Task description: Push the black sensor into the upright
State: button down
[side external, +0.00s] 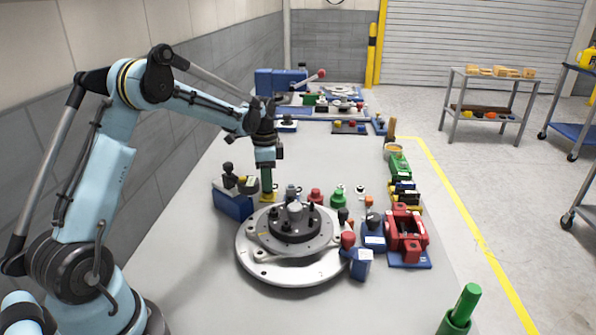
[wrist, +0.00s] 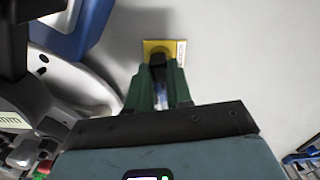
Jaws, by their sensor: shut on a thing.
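My gripper (side external: 267,180) points straight down at the back left of the round fixture, its green fingers low over the table. In the wrist view, its fingers (wrist: 158,84) are shut on a small black part (wrist: 157,66), which looks like the black sensor. The part is at a yellow square base (wrist: 152,47) with a white label; that base also shows below the fingers in the side view (side external: 269,198). The fingers hide most of the part, and I cannot tell how far it is seated. I cannot make out a separate upright.
The round grey fixture (side external: 254,262) stands close to my gripper. A blue block (side external: 233,205) with black-topped pieces is just left of it. Red, green and blue holders, including a red one (side external: 407,232), line the right side. The table's left front is clear.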

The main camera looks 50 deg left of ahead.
jog(key=shift+r, duration=0.1)
jog(key=shift+r, duration=0.9)
jog(key=shift+r, duration=1.5)
jog(key=s+d+r, duration=0.1)
jog(key=d+r, duration=0.5)
jog(key=d, duration=0.5)
jog(key=shift+d+f, duration=0.2)
jog(key=shift+f, duration=2.05)
jog(key=shift+f, duration=0.15)
jog(key=shift+f, duration=0.5)
